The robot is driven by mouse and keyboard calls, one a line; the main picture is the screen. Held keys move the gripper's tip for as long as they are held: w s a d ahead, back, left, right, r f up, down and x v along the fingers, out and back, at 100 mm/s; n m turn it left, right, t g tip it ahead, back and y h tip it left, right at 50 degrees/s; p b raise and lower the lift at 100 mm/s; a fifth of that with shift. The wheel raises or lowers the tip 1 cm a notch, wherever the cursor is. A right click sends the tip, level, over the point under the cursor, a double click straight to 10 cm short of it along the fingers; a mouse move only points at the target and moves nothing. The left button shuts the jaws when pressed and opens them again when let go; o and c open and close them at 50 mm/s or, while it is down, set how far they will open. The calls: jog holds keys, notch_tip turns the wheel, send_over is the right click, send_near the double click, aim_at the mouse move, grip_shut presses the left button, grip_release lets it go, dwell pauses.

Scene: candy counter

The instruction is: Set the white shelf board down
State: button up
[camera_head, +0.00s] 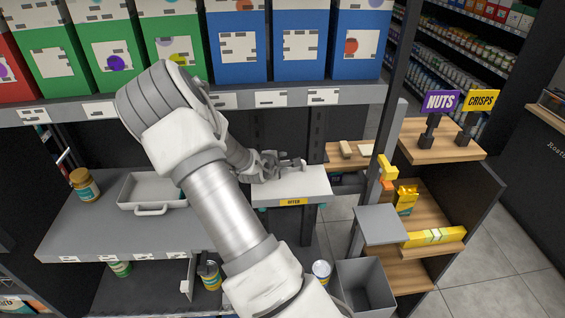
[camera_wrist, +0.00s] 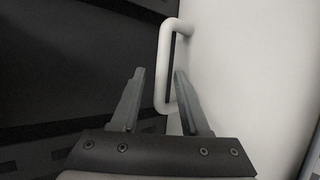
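The white shelf board (camera_head: 312,184) lies roughly level in the head view, with a yellow "OFFER" tag on its front edge. My gripper (camera_head: 298,164) is at the board's far side, over its upper face. In the wrist view the board's white face (camera_wrist: 235,70) fills the right side, and a white bar handle (camera_wrist: 161,70) stands out from it. My gripper (camera_wrist: 158,75) is open there, with one finger on each side of the handle and gaps visible between. What bears the board from below is partly hidden.
A grey shelf (camera_head: 90,225) at left holds a jar (camera_head: 84,184) and a grey tray (camera_head: 135,190). Blue and green bins stand above on a ledge. A dark upright post (camera_head: 391,110), a wooden shelf unit (camera_head: 450,145) and a grey bin (camera_head: 365,285) stand at right.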

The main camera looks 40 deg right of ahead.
dwell(0.3)
jog(key=s+a+r+m+y, duration=0.25)
jog(key=a+r, duration=0.25)
jog(key=a, duration=0.4)
jog(key=s+a+r+m+y+p, duration=0.1)
jog(key=s+a+r+y, duration=0.3)
jog(key=a, duration=0.5)
jog(key=s+a+r+m+y, duration=0.25)
jog(key=a+r+y, duration=0.2)
jog(key=a, duration=0.45)
jog(key=s+a+r+m, duration=0.1)
jog(key=s+a+r, duration=0.1)
jog(key=s+r, duration=0.4)
jog(key=s+a+r+m+h, duration=0.1)
jog(key=s+r, duration=0.5)
jog(key=s, duration=0.6)
jog(key=shift+a+m, duration=0.7)
jog(key=shift+a, duration=0.05)
